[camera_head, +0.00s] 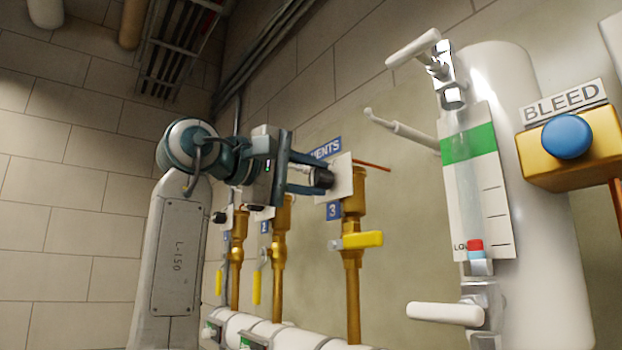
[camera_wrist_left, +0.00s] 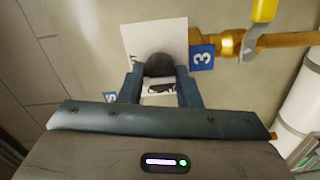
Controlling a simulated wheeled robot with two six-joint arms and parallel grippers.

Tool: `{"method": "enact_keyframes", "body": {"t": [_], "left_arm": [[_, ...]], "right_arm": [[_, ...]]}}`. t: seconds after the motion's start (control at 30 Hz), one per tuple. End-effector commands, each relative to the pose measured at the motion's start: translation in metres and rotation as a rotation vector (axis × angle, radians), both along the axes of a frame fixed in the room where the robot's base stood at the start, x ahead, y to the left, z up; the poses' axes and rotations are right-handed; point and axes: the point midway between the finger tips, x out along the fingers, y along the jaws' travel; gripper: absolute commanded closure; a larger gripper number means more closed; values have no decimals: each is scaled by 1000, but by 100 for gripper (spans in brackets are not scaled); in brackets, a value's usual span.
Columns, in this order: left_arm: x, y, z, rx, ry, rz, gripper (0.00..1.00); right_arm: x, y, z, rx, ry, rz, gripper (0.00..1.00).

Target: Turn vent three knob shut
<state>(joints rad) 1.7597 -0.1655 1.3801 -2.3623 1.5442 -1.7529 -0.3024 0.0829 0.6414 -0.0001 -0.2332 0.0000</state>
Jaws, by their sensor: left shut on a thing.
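The vent three knob (camera_head: 324,178) is dark and round, in front of a white plate (camera_head: 345,172) on the wall, just above the blue "3" sign (camera_head: 333,211). My left gripper (camera_head: 314,176) reaches in from the left and is shut on the knob. In the left wrist view, the dark knob (camera_wrist_left: 160,66) sits between the two teal fingers of the gripper (camera_wrist_left: 161,86), with the white plate (camera_wrist_left: 145,38) behind. A pale band with dark marks lies between the fingers. The fingers hide the knob's sides. My right gripper is in neither view.
A yellow lever (camera_head: 362,241) sticks out sideways on the brass pipe (camera_head: 352,275) below sign 3. Two more brass pipes with hanging yellow levers stand left. A white tank (camera_head: 520,110) with gauge, pale handles and a blue BLEED knob (camera_head: 567,136) stands right.

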Motion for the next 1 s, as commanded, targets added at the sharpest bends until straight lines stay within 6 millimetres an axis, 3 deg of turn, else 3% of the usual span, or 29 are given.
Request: {"method": "enact_keyframes", "body": {"t": [0.43,0.47,0.57,0.87,1.0], "left_arm": [[1,-1,-4,13,-3,-2,92],[1,-1,-4,13,-3,-2,68],[1,-1,-3,11,-3,-3,48],[0,1,-2,8,-6,0,48],[-7,12,-3,7,-7,2,48]], "right_arm": [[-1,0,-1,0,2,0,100],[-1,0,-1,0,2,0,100],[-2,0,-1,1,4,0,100],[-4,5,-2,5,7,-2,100],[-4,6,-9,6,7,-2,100]]}}
